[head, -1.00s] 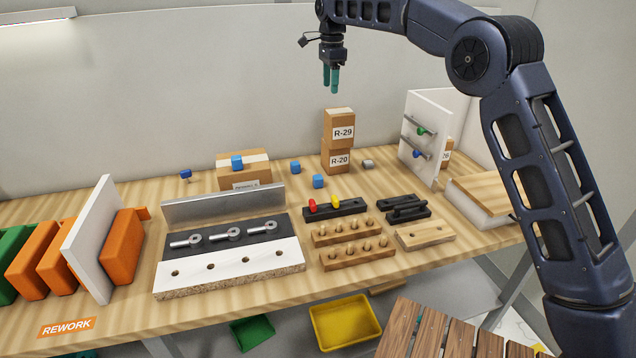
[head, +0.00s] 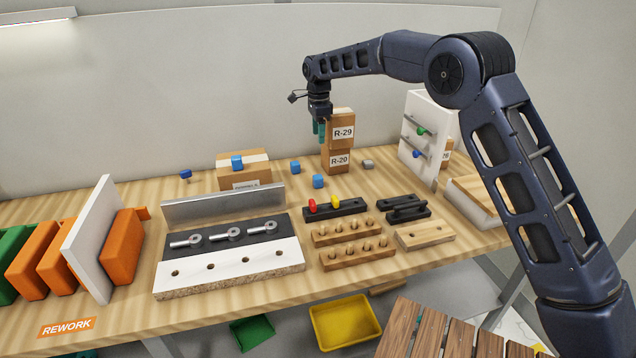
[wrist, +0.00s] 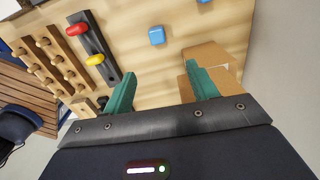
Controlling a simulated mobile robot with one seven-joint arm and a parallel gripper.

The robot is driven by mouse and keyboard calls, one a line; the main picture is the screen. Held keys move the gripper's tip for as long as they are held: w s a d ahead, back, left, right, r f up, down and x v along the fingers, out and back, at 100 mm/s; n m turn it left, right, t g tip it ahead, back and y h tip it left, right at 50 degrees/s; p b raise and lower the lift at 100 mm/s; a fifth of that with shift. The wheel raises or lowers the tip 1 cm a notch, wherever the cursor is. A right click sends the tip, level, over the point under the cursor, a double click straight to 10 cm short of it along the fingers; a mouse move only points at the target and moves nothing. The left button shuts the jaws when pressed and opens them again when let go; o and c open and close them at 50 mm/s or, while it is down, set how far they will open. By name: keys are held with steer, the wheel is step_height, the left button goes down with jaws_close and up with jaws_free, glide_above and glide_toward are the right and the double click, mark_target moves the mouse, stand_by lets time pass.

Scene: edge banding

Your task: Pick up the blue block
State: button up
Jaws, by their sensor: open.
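Several small blue blocks show in the head view, and I cannot tell which one the task names. One blue block (head: 318,181) lies on the bench in front of the stacked boxes; another blue block (head: 295,167) lies just behind it to the left. A third blue block (head: 237,163) sits on a taped carton. My gripper (head: 319,139) is open and empty, pointing down above the bench beside the upper box. In the wrist view a blue block (wrist: 157,36) lies beyond the gap between my green fingertips (wrist: 157,74), with another at the top edge (wrist: 204,1).
Stacked boxes R-29 (head: 343,131) and R-20 (head: 339,160) stand close to my gripper. A taped carton (head: 232,181) is to the left. A black rack with red and yellow pegs (head: 334,208) and wooden peg racks (head: 347,231) lie in front.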

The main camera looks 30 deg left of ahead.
glide_above(318, 176)
steer(key=f, duration=1.2)
steer(key=shift+w+f, duration=0.35)
steer(key=shift+f, duration=0.05)
steer(key=shift+s+f, duration=0.2)
steer(key=shift+f, duration=1.2)
steer(key=shift+s+f, duration=0.15)
steer(key=shift+f, duration=1.25)
steer(key=shift+c, duration=0.2)
steer(key=c, duration=1)
